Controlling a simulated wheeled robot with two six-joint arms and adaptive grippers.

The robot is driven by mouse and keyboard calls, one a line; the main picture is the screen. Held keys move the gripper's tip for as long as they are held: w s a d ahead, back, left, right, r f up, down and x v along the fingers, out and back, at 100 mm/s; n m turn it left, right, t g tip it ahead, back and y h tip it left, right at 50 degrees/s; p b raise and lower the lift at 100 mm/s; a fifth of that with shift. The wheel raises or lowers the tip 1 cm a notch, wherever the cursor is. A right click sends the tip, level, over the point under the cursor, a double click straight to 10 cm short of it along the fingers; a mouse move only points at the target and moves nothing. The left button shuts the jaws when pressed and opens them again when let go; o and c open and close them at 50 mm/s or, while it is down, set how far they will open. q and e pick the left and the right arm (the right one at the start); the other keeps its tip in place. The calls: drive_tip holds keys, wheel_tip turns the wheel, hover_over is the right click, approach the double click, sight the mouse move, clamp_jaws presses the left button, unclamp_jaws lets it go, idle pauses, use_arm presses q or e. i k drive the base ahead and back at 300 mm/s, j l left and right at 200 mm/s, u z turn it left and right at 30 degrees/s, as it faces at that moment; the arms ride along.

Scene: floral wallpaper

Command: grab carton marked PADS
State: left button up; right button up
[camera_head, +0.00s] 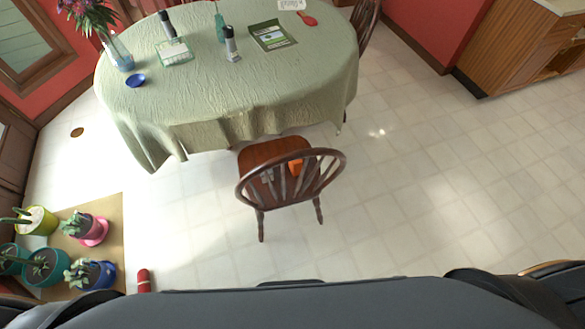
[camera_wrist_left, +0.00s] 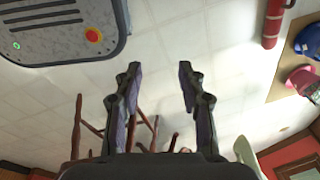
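No lettering reads clearly as PADS in these views. A small white item (camera_head: 291,4) with dark marks is cut off by the top edge of the head view, at the far side of the table. A green-and-white box-like item (camera_head: 174,51) lies on the table's left part; I cannot read its label. An orange item (camera_head: 296,167) rests on the chair seat, partly hidden by the chair back. My left gripper (camera_wrist_left: 157,75) is open and empty in the left wrist view, away from the table. My right gripper is in neither view.
The oval table (camera_head: 190,100) has a green cloth and holds bottles, a flower vase (camera_head: 118,52), a blue bowl (camera_head: 135,80) and a booklet (camera_head: 272,36). A wooden chair (camera_head: 290,180) stands in front. Potted plants (camera_head: 40,265) stand at lower left. Floor at right is clear.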

sight(295, 166)
drive_tip(key=i+l, duration=0.1)
drive_tip(key=l, duration=0.15)
drive_tip(key=i+l, duration=0.1)
drive_tip(key=i+l+u, duration=0.15)
drive_tip(key=l, duration=0.3)
drive_tip(key=i+l+u, duration=0.15)
drive_tip(key=l, duration=0.3)
drive_tip(key=l+u, duration=0.15)
drive_tip(key=l, duration=0.35)
drive_tip(key=i, duration=0.05)
